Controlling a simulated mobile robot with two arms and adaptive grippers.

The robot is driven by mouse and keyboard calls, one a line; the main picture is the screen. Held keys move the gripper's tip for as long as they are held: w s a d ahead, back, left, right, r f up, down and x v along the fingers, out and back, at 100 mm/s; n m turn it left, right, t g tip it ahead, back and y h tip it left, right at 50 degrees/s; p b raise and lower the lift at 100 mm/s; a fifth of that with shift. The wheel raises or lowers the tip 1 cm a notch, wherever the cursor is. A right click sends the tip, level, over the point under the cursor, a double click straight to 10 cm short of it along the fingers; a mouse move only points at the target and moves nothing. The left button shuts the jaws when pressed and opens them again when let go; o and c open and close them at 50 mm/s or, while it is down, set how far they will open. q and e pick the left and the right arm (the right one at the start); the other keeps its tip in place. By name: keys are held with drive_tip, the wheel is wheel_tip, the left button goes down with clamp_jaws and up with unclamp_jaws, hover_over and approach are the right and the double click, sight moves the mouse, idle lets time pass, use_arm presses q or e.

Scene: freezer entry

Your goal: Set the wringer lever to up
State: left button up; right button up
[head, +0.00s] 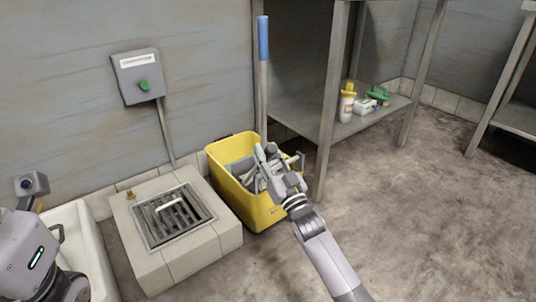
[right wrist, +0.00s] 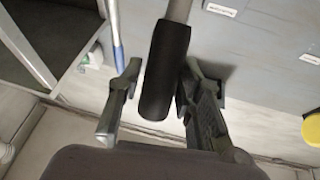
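The yellow mop bucket (head: 262,210) stands on the floor with the grey wringer (head: 242,168) in its top. My right gripper (head: 270,162) is over the wringer in the head view and hides much of it. In the right wrist view a black cylindrical grip on a grey rod, the wringer lever (right wrist: 166,70), lies between the two fingers of my right gripper (right wrist: 160,105). The fingers are apart, with a gap on the left and the right finger close to the grip. The lever's tilt is hard to tell. My left arm shows at lower left; its fingers do not show.
A blue-topped pole (head: 263,75) stands behind the bucket. A metal shelf (head: 300,115) holds bottles and a small box to the right. A grated floor drain block (head: 195,252) is left of the bucket. The floor at right is clear.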

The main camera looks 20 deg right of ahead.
clamp_jaws()
idle(0.4)
